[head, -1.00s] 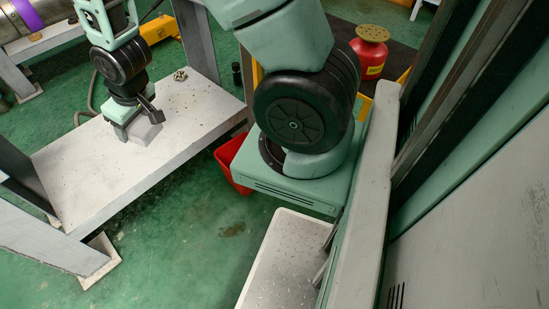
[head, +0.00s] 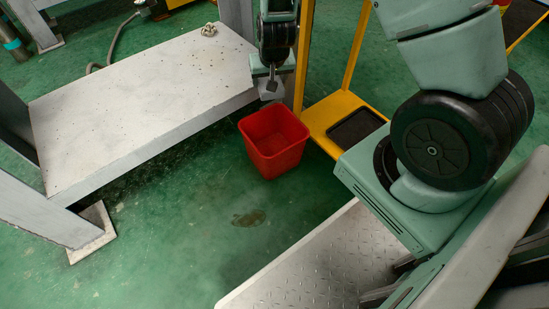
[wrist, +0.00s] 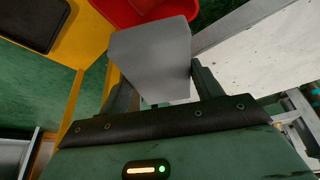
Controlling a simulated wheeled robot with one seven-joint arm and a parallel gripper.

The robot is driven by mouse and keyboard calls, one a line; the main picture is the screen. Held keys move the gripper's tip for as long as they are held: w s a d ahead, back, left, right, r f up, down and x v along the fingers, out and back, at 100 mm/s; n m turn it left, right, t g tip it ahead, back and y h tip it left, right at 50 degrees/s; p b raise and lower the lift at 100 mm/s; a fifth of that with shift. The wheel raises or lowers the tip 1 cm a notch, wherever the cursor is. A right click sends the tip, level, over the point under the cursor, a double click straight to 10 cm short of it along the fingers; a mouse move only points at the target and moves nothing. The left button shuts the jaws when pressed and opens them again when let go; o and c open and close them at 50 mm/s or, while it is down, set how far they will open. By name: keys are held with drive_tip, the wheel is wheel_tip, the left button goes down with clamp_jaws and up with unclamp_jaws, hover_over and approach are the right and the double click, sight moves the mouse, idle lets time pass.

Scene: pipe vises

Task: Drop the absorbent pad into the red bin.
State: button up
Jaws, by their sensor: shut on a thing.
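The absorbent pad (wrist: 150,62) is a pale grey block. My gripper (head: 272,84) is shut on it, and the pad shows between the two fingers in the wrist view. In the head view my gripper hangs at the right end of the white bench, with the pad (head: 270,93) just behind the red bin (head: 275,165). The red bin stands open and upright on the green floor and looks empty. In the wrist view part of the red bin (wrist: 112,10) shows beyond the pad, at the top. The pad is not over the bin's opening.
The white bench (head: 130,110) lies left of the bin, with a small coiled thing (head: 209,29) on it. A yellow cart (head: 325,115) with a dark tray (head: 356,126) stands to the right. A stain (head: 248,218) marks the clear floor in front.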

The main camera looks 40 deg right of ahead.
sight(273, 98)
wheel_tip(273, 98, down, 22)
drive_tip(key=w+d+m+b, duration=0.2)
drive_tip(key=b, duration=1.4)
drive_tip(key=shift+d+r+m+h, duration=0.2)
drive_tip(key=shift+d+m+h, duration=0.1)
drive_tip(key=shift+d+h, duration=0.1)
drive_tip(key=o, duration=1)
drive_tip(key=p+v, duration=0.3)
drive_tip(key=v, duration=0.2)
drive_tip(key=p+v, duration=0.4)
drive_tip(key=v, duration=0.2)
drive_tip(key=p+v, duration=0.3)
drive_tip(key=v, duration=0.3)
drive_tip(key=shift+w+a+r+p, duration=0.15)
drive_tip(key=shift+w+r+p, duration=0.1)
drive_tip(key=shift+r+p, duration=0.1)
